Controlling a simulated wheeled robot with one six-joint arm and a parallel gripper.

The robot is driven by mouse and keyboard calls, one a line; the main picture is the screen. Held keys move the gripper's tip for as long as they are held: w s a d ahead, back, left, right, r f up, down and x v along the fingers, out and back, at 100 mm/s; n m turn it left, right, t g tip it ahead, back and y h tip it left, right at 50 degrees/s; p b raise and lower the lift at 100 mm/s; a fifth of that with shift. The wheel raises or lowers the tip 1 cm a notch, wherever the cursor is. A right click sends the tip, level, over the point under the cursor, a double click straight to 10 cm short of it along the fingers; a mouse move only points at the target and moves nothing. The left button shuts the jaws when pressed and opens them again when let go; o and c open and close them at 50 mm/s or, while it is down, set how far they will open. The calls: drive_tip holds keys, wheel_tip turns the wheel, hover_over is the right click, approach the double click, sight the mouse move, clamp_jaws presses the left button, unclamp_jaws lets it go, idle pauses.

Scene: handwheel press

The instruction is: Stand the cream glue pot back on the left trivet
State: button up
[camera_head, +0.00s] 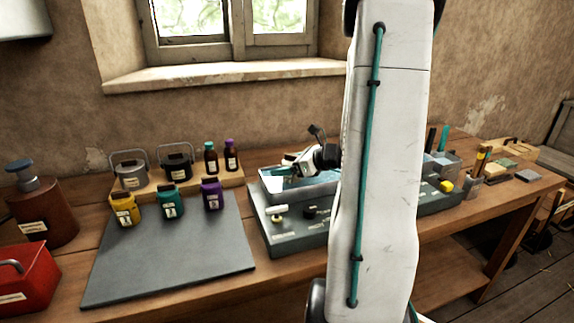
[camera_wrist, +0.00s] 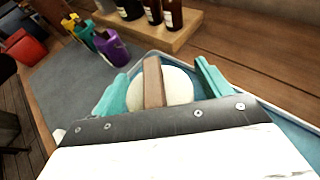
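In the wrist view, a round cream top with a brown bar across it, likely the cream glue pot (camera_wrist: 178,86), lies between the teal fingers of my gripper (camera_wrist: 160,82). The fingers stand wide apart, one on each side of it, with a gap to the brown bar. I cannot tell whether they touch the cream rim. In the head view, my gripper (camera_head: 288,171) is low over the pale blue tray (camera_head: 318,190) on the grey bench unit. The pot is not clear there. I cannot identify the left trivet in either view.
Left of the unit lies a dark grey mat (camera_head: 170,255) with yellow, teal and purple pots (camera_head: 212,195) at its back edge. Behind stand two metal pots (camera_head: 130,175) and two bottles on a wooden board. A red box (camera_head: 25,285) is far left. The mat's middle is clear.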

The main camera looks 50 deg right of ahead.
drive_tip(key=shift+s+r, duration=0.1)
drive_tip(key=shift+r, duration=0.1)
drive_tip(key=v, duration=1.1)
drive_tip(key=w+a+r+n+g+y, duration=0.15)
drive_tip(key=a+n+g, duration=0.25)
drive_tip(key=a+n, duration=0.5)
drive_tip(key=w+a+r+n+g+y, duration=0.1)
drive_tip(key=a+r+n+g+y, duration=0.3)
drive_tip(key=a, duration=1)
drive_tip(key=s+a+n+g+h, duration=0.3)
drive_tip(key=s+a+n+h, duration=0.5)
drive_tip(key=s+a+n, duration=0.5)
drive_tip(key=n, duration=0.7)
drive_tip(key=shift+r+g, duration=0.25)
drive_tip(key=shift+g, duration=0.05)
